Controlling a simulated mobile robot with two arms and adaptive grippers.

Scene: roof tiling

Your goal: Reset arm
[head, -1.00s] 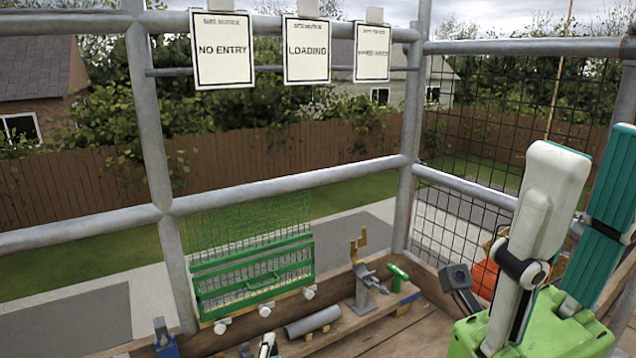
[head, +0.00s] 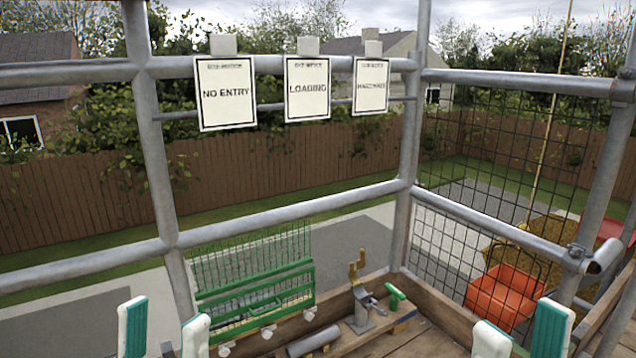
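My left gripper (head: 165,314) shows at the bottom left of the head view. Its two white fingers with teal pads point up, with a clear gap between them. My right gripper (head: 522,318) shows at the bottom right in the same pose, its fingers apart. Nothing is seen between the fingers of either gripper. The palms and most of both arms are below the picture edge.
A green rack (head: 255,292) stands by the rail, with a grey clamp tool (head: 362,308) and a grey cylinder (head: 313,341) to its right. An orange bucket (head: 505,296) is at the right. Scaffold rails and signs (head: 307,88) stand ahead; mesh closes the right side.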

